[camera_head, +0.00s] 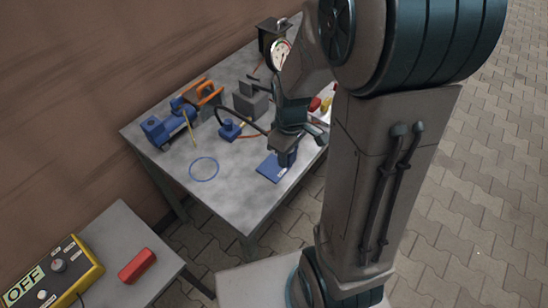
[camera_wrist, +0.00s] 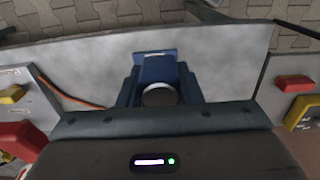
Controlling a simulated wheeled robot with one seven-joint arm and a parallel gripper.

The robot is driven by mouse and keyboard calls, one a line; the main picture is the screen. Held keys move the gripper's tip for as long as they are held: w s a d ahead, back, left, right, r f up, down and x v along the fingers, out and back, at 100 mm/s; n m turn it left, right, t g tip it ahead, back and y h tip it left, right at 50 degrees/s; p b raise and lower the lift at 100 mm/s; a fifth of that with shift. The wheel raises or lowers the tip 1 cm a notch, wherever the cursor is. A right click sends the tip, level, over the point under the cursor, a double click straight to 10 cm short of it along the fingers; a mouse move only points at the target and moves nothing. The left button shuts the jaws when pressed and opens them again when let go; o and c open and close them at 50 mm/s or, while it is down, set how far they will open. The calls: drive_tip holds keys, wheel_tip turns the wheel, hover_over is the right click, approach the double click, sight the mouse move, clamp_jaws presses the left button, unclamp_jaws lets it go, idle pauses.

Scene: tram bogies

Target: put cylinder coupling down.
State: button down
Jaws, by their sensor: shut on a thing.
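My gripper (camera_head: 288,146) is over the near right part of the grey table (camera_head: 225,203), pointing down. It is shut on the cylinder coupling (camera_head: 288,158), a dark blue upright piece. In the wrist view its round grey top (camera_wrist: 160,95) shows between the two fingers (camera_wrist: 159,90). A flat blue plate (camera_head: 268,170) lies on the table just below and beside the coupling; it also shows in the wrist view (camera_wrist: 155,57). The coupling's lower end is partly hidden, so I cannot tell whether it touches the plate.
A blue ring (camera_head: 204,180) lies left of the plate. A blue pump-like unit (camera_head: 165,128), a blue fitting (camera_head: 229,131) and a grey block (camera_head: 250,102) stand farther back. A gauge (camera_head: 279,55) is at the rear. A side table holds a yellow OFF box (camera_head: 55,270) and a red block (camera_head: 138,265).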

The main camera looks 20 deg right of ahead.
hover_over(274, 167)
wheel_tip(274, 167, down, 3)
drive_tip(key=shift+f, duration=0.1)
wheel_tip(274, 167, down, 4)
drive_tip(key=shift+f, duration=0.1)
drive_tip(key=shift+f+b, duration=0.35)
drive_tip(key=shift+f, duration=0.15)
drive_tip(key=shift+f, duration=0.15)
drive_tip(key=c, duration=1)
unclamp_jaws()
